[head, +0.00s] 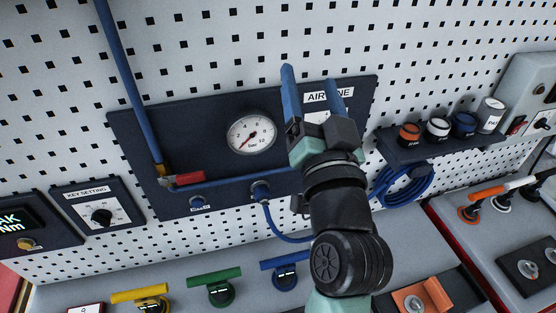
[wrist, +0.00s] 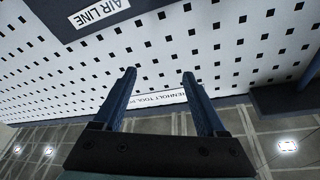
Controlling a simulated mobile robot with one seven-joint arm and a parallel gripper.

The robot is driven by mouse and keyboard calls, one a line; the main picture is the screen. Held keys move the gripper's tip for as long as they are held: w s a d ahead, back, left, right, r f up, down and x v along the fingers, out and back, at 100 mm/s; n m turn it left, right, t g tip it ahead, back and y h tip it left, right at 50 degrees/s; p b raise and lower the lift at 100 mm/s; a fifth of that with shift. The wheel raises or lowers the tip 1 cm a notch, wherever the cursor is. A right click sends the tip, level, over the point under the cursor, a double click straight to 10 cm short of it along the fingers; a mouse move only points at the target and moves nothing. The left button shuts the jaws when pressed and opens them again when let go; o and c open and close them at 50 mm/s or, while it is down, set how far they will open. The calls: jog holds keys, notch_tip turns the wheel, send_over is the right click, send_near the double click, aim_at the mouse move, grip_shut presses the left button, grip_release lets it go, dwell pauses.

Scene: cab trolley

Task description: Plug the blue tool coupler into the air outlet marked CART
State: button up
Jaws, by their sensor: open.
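The dark air line panel (head: 220,115) hangs on the pegboard. Two outlets sit low on it: a left outlet (head: 197,202) with nothing visibly plugged in, and a right outlet (head: 260,188) with a blue fitting and hose. Their small labels are unreadable, so I cannot tell which says CART. The blue hose (head: 272,224) drops from the right fitting and passes behind my arm; its other end is hidden. My gripper (head: 312,75) is raised at the panel's upper right, fingers apart and empty. In the wrist view, the open fingers (wrist: 158,76) point at pegboard.
A blue hose coil (head: 402,186) hangs right, below a shelf of cans (head: 437,130). Yellow, green and blue handles (head: 214,280) stand below.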

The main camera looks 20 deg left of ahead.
jog(key=s+a+f+m+g+y+p, duration=0.1)
jog(key=a+f+m+g, duration=0.15)
jog(key=f, duration=0.65)
jog(key=s+a+f+m+g+y+p, duration=0.1)
jog(key=f+m, duration=0.2)
jog(key=f, duration=0.6)
jog(key=m+p, duration=0.1)
jog(key=m, duration=0.5)
send_near(265, 206)
jog(key=x, duration=0.2)
jog(key=shift+a+r+g+h, duration=0.1)
jog(key=shift+r+g+h, duration=0.15)
jog(key=shift+r+h, duration=0.15)
jog(key=b+x, duration=0.1)
jog(key=x, duration=0.6)
jog(key=shift+w+a+f, duration=0.15)
jog(key=shift+w+a, duration=0.05)
jog(key=shift+w, duration=0.1)
jog(key=shift+w+a+b, duration=0.35)
jog(key=shift+w+a, duration=0.05)
jog(key=shift+w, duration=0.15)
jog(key=shift+b, duration=0.4)
